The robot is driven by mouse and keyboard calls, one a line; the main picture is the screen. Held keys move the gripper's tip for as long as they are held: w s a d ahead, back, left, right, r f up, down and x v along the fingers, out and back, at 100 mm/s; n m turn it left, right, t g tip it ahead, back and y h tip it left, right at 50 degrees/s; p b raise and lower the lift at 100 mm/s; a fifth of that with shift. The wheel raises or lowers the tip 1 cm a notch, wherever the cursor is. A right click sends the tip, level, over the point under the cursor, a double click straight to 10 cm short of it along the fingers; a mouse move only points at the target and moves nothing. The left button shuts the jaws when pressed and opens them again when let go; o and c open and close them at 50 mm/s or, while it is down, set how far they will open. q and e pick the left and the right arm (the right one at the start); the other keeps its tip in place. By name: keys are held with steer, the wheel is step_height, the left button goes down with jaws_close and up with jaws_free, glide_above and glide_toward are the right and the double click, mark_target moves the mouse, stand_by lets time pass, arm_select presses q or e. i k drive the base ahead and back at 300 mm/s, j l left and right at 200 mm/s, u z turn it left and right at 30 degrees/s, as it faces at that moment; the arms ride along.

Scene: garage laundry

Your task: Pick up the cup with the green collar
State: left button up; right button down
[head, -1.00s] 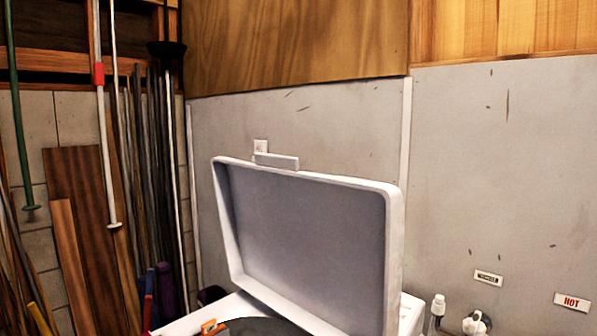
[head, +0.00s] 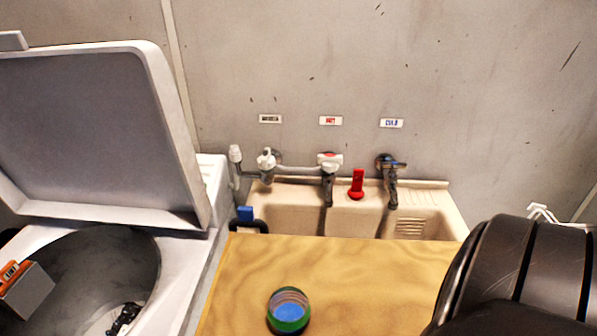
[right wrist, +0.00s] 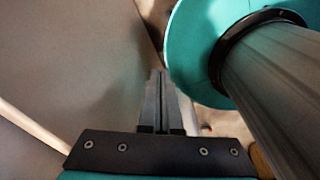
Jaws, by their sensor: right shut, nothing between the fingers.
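A cup with a green collar (head: 288,311) stands on a wooden board (head: 345,270) at the bottom middle of the head view. Its inside looks blue. The cup does not show in the right wrist view. My right gripper (right wrist: 160,78) is shut and empty in the right wrist view, its fingers side by side, with my teal and grey body close beside it.
A white washer with a raised lid (head: 90,130) stands at left, its tub open. An orange-and-grey thing (head: 22,290) sits at its left rim. Behind the board is a sink (head: 288,210) with taps and a red object (head: 357,185). My dark arm fills the lower right.

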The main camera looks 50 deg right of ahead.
mark_target(289, 311)
steer(key=z, duration=1.4)
steer(key=u, duration=1.55)
steer(key=z, duration=1.55)
